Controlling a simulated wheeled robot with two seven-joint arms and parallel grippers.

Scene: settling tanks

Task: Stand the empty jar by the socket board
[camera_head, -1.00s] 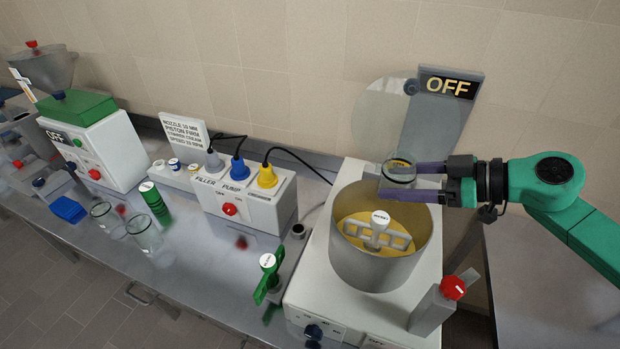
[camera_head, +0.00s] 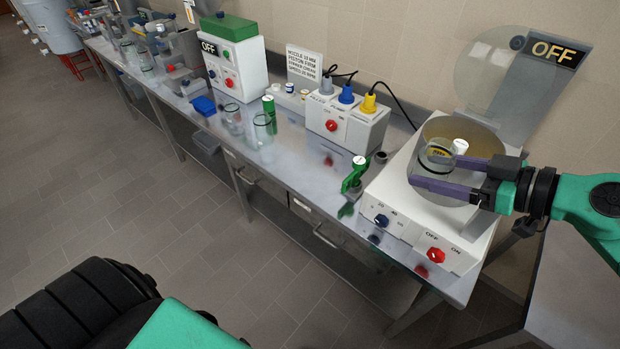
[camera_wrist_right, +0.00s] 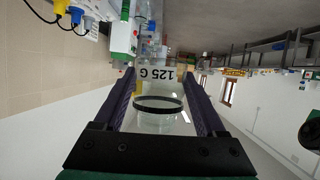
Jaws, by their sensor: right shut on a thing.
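My right gripper (camera_head: 416,172) is shut on a clear glass jar (camera_head: 435,157). In the head view the jar overlaps the mixer bowl; its height above the bowl is hard to tell. In the right wrist view the jar (camera_wrist_right: 159,118) shows between the two dark fingers, with a dark ring across it, and no contents show in it. The socket board (camera_head: 345,122) is the white box with grey, blue and yellow plugs and a red knob, further left along the bench. My left gripper is out of view.
The mixer (camera_head: 400,205) stands at the bench's right end, with an OFF panel (camera_head: 553,50) behind. A green-handled tool (camera_head: 354,177) stands between mixer and socket board. Left of the board are a green cylinder (camera_head: 269,107) and glass jars (camera_head: 263,131) (camera_head: 232,119).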

